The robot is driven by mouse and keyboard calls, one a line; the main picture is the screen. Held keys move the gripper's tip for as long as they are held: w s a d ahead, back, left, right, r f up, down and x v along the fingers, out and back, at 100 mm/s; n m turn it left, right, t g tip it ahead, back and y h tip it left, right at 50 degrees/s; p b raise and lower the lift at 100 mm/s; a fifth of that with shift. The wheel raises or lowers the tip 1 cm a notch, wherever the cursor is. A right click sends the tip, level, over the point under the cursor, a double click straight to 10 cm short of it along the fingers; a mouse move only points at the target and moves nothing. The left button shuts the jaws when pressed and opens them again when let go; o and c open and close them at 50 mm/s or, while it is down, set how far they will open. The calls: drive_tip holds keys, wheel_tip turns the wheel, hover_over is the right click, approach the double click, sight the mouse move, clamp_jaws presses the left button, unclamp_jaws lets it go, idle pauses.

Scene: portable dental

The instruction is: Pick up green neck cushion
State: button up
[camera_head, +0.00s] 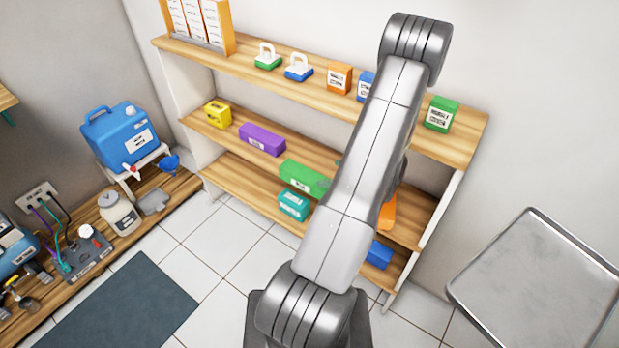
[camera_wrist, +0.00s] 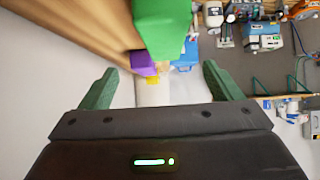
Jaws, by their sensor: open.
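The green neck cushion (camera_head: 300,177) appears as a long green block with a small label on the middle shelf, its right end partly behind my arm. In the wrist view the green block (camera_wrist: 160,28) is large at the top centre, between the lines of my fingers and close ahead of them. My gripper (camera_wrist: 160,72) is open, one green finger on each side, with nothing held between them. In the head view my gripper is mostly hidden behind my arm.
A purple block (camera_head: 262,139) and yellow block (camera_head: 218,114) stand left on the same shelf. A teal box (camera_head: 294,205) is on the lower shelf. The upper shelf (camera_head: 300,82) overhangs. An orange item (camera_head: 387,214) is right of my arm. A metal tray table (camera_head: 540,285) stands right.

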sight(306, 174)
drive_tip(key=x, duration=0.8)
drive_tip(key=shift+a, duration=0.1)
drive_tip(key=shift+a+r+x, duration=0.15)
drive_tip(key=shift+x, duration=1.25)
drive_tip(key=shift+a+r+x, duration=0.15)
drive_tip(key=shift+x, duration=1.25)
drive_tip(key=shift+s, duration=0.1)
drive_tip(key=c, duration=1.1)
drive_tip(key=shift+r, duration=0.15)
